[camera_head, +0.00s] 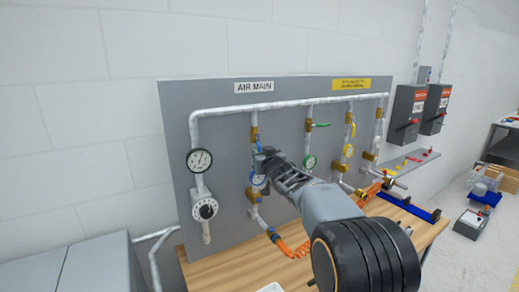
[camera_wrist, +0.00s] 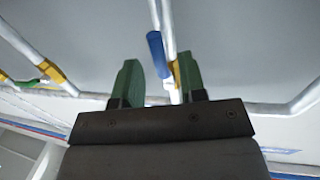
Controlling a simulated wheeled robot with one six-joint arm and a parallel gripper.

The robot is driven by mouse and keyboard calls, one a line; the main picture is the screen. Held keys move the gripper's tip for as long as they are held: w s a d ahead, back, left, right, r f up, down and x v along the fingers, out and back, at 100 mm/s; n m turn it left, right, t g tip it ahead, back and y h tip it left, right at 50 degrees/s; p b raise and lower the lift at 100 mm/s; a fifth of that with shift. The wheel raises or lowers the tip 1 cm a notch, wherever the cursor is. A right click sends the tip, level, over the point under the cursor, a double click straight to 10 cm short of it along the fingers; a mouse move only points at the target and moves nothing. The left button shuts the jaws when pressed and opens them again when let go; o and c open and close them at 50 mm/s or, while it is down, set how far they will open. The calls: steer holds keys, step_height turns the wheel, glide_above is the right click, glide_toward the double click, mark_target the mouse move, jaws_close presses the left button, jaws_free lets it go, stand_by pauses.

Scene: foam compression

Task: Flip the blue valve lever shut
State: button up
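The blue valve lever (camera_wrist: 156,52) shows in the wrist view as a blue handle running nearly along a silver pipe, beside a brass valve body (camera_wrist: 176,72). My gripper (camera_wrist: 159,72) has its two green fingers spread apart, with the lever and pipe seen in the gap between them. I cannot tell whether a finger touches the lever. In the head view my gripper (camera_head: 264,160) is at the panel's second drop pipe, and it hides most of the blue lever. A blue-faced gauge (camera_head: 258,180) sits just below the gripper.
Right of it on the grey panel (camera_head: 225,125) are drop pipes with a green lever (camera_head: 321,125) and a yellow lever (camera_head: 353,130). A black-and-white gauge (camera_head: 199,160) is at the left. An orange coiled hose (camera_head: 295,248) lies on the wooden bench (camera_head: 220,273) below.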

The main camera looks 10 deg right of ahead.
steer(key=shift+w+a+p, duration=0.2)
steer(key=shift+w+p, duration=0.15)
steer(key=shift+w, duration=0.95)
steer(key=shift+c, duration=0.2)
jaws_close()
